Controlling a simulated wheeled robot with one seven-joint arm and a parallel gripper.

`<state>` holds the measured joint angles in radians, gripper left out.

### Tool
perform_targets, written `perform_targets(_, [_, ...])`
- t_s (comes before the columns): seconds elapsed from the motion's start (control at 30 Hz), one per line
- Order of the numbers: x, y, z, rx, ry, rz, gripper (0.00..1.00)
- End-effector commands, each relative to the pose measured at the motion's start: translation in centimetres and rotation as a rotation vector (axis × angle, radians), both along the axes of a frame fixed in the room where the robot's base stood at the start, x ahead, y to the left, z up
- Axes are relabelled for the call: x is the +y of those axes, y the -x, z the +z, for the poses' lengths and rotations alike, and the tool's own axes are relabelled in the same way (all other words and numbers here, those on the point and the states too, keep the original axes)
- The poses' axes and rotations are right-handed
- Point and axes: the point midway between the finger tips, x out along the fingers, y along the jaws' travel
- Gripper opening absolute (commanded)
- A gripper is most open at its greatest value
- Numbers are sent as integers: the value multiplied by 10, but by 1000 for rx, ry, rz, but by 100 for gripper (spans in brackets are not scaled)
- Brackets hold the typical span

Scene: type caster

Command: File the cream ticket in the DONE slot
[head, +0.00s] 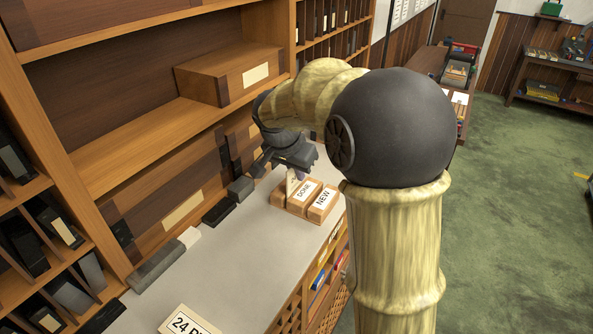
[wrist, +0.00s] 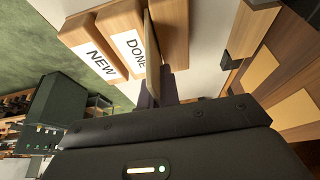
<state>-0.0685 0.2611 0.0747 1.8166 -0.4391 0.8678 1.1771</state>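The wooden ticket holder (head: 300,207) stands on the grey counter, with a DONE label (head: 304,190) and a NEW label (head: 323,197) on it. In the wrist view the DONE label (wrist: 135,53) is beside the NEW label (wrist: 101,63). My gripper (head: 292,168) is above the holder's DONE end, pointing down. Its fingers (wrist: 160,92) are closed on the cream ticket (wrist: 152,52), seen nearly edge-on, beside the DONE block. A pale bit of the ticket (head: 293,187) shows under the gripper in the head view. How deep its lower edge sits is unclear.
A shelf unit (head: 130,150) with a wooden box (head: 235,75) stands behind the counter, close to my gripper. Dark and grey blocks (head: 222,208) line the counter's back. A numbered sign (head: 188,322) is at the near end. The counter's middle (head: 245,250) is clear.

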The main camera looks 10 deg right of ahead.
Motion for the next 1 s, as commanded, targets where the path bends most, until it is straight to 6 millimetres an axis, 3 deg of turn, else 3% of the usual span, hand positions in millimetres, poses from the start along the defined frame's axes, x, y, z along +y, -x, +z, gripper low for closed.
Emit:
perform_targets(0.23, [0, 0, -5, 0, 0, 0, 0])
perform_targets(0.4, [0, 0, -4, 0, 0, 0, 29])
perform_targets(0.67, [0, 0, -4, 0, 0, 0, 29])
perform_targets(1.0, [0, 0, 17, -1, -1, 0, 29])
